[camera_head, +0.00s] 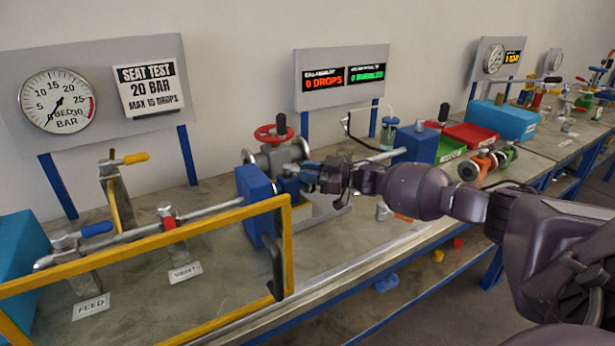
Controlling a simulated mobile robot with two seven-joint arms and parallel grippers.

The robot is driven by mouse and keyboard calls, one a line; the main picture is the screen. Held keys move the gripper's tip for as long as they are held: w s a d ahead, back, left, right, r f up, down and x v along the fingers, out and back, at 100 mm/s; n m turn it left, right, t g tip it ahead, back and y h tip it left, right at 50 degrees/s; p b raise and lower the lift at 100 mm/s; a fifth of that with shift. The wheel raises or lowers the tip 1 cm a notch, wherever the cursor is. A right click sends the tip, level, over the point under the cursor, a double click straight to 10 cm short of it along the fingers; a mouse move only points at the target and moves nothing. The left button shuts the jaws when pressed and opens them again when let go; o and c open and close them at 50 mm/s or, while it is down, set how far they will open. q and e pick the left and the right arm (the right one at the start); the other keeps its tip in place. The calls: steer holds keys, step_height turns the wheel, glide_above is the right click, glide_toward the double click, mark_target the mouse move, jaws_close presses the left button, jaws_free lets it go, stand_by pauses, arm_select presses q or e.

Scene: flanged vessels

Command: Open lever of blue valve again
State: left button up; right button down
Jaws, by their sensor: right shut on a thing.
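The lever with the blue grip (96,229) is on the pipe at the left, by the FEED label (91,306). Its grip points right, roughly along the pipe. My right gripper (306,178) is well to the right of it. It is shut at a small blue part (288,187) beside the blue block (256,206), in front of the grey flanged valve (280,154) with a red handwheel. The gripper's fingers hide most of the contact. My left gripper is not in view.
A yellow-framed guard (289,250) with a black handle crosses the front left. The red VENT lever (168,218) and a yellow-grip lever (135,158) stand near the pipe. The gauge (57,100) reads near zero. Green and red trays stand right.

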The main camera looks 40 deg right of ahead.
stand_by(0.3)
steer(key=c, duration=1)
jaws_free()
steer(key=v, duration=1)
steer(key=shift+s+d, duration=0.25)
steer(key=shift+d, duration=0.05)
